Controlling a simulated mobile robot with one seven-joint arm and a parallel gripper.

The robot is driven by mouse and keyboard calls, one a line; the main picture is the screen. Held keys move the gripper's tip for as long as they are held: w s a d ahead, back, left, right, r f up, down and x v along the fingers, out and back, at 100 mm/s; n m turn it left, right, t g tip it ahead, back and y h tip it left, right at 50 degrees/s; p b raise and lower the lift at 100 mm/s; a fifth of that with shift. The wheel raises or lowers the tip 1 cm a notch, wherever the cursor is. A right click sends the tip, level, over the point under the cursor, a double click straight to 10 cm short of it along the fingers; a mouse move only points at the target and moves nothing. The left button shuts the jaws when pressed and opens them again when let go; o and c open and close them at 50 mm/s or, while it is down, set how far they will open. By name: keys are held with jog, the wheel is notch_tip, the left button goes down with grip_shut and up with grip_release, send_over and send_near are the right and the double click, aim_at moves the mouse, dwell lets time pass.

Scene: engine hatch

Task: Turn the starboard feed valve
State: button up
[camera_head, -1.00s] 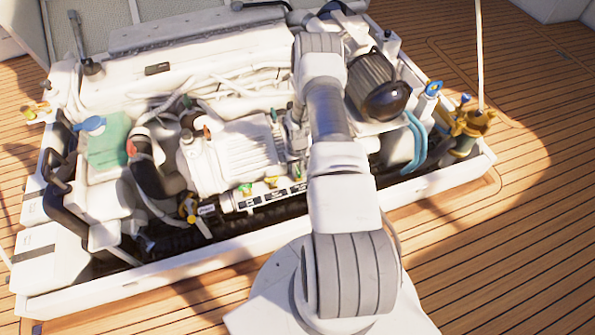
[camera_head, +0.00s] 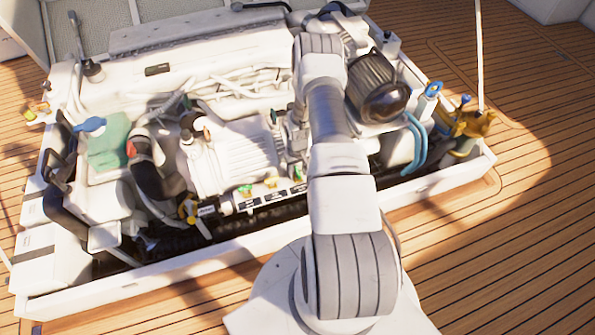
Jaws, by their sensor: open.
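A pale valve manifold (camera_head: 262,199) with dark labels lies along the front of the engine bay. Small handles stand on it, a green one (camera_head: 245,188) and a yellow one (camera_head: 271,182). The labels are too small to read, so I cannot tell which is the starboard feed valve. My arm rises from the bottom of the picture across the bay, covering the manifold's right end. My gripper cannot be made out; the arm's far end is hidden behind its own links or lost among the engine parts.
A white frame (camera_head: 160,272) edges the open hatch. The white engine block (camera_head: 245,150), black hose (camera_head: 150,170) and dark cylinder (camera_head: 378,90) crowd the bay. A brass fitting (camera_head: 472,127) and blue hoses (camera_head: 412,145) are at right. The teak deck (camera_head: 500,240) is clear at right.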

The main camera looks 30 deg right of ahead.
notch_tip(320, 180, up, 17)
jog(key=p, duration=0.6)
jog(key=shift+r, duration=0.2)
notch_tip(320, 180, up, 18)
jog(key=f+t, duration=0.1)
send_over(297, 170)
jog(key=w+a, duration=0.3)
jog(key=a, duration=0.1)
jog(key=s+a+r+n+t+h, duration=0.1)
jog(key=s+a+r, duration=0.15)
jog(key=r, duration=0.45)
jog(key=s+a+r, duration=0.1)
jog(key=a+r, duration=0.2)
jog(key=r, duration=0.4)
jog(key=s+a+r+n+t, duration=0.1)
jog(key=s+a+r, duration=0.35)
jog(key=s, duration=0.25)
jog(key=s+a+r+t+y, duration=0.1)
jog(key=s+a+r+t, duration=0.1)
jog(key=s+a+r, duration=0.35)
jog(key=s+a+r+n+t, duration=0.1)
jog(key=s+a+r, duration=0.1)
jog(key=s+r, duration=0.45)
notch_tip(297, 170, up, 21)
jog(key=s+p, duration=0.1)
jog(key=p, duration=2.1)
jog(key=shift+f, duration=0.15)
